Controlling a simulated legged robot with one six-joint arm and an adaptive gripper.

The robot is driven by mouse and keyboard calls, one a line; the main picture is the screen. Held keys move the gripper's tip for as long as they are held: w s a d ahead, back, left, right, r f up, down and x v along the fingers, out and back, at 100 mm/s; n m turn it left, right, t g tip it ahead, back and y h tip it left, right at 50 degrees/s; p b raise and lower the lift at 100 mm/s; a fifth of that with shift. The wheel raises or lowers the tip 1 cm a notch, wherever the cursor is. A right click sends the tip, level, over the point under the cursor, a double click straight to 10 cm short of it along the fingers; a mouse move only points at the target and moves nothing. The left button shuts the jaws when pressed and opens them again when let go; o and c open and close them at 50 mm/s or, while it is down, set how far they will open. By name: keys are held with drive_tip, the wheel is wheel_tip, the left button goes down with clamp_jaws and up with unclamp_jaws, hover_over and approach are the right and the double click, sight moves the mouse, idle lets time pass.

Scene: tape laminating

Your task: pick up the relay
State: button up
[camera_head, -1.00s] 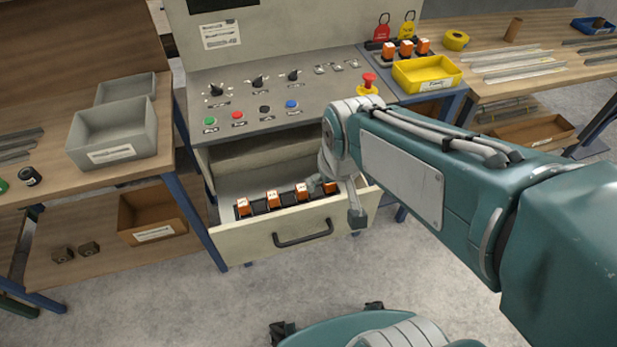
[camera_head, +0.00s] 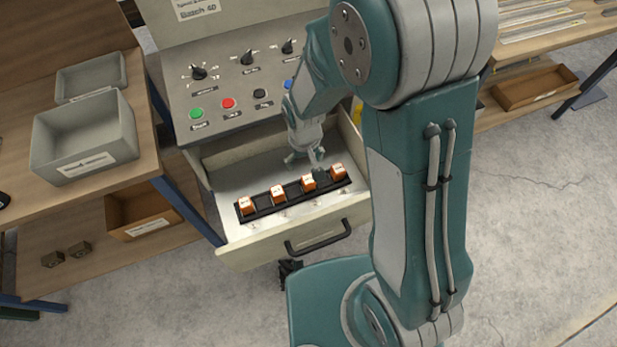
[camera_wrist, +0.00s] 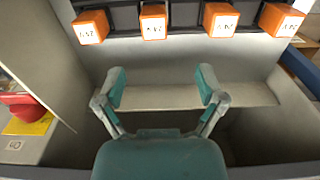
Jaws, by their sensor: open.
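Several orange relays with white labels sit spaced out in a black rack (camera_head: 263,203) in the open drawer. In the head view they are the left relay (camera_head: 246,205), the second (camera_head: 277,193), the third (camera_head: 308,183) and the right relay (camera_head: 338,172). The wrist view shows them across the top, among them one relay (camera_wrist: 153,22) and another (camera_wrist: 220,20). My gripper (camera_head: 306,158) is over the drawer, behind the rack near the third relay. In the wrist view my gripper (camera_wrist: 162,84) is open and empty, its fingers apart and short of the relays.
The drawer front (camera_head: 245,255) has a black handle (camera_head: 318,237). The control panel (camera_head: 215,110) with knobs and buttons stands above the drawer. A grey bin (camera_head: 85,140) is on the left bench.

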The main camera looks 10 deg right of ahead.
sight(308, 179)
wheel_tip(308, 179, down, 4)
drive_tip(key=shift+f, duration=0.1)
drive_tip(key=f, duration=0.3)
drive_tip(key=d+f, duration=0.1)
drive_tip(key=f, duration=0.1)
drive_tip(key=shift+s, duration=0.15)
drive_tip(key=shift+c, duration=0.3)
drive_tip(key=shift+a, duration=0.1)
clamp_jaws()
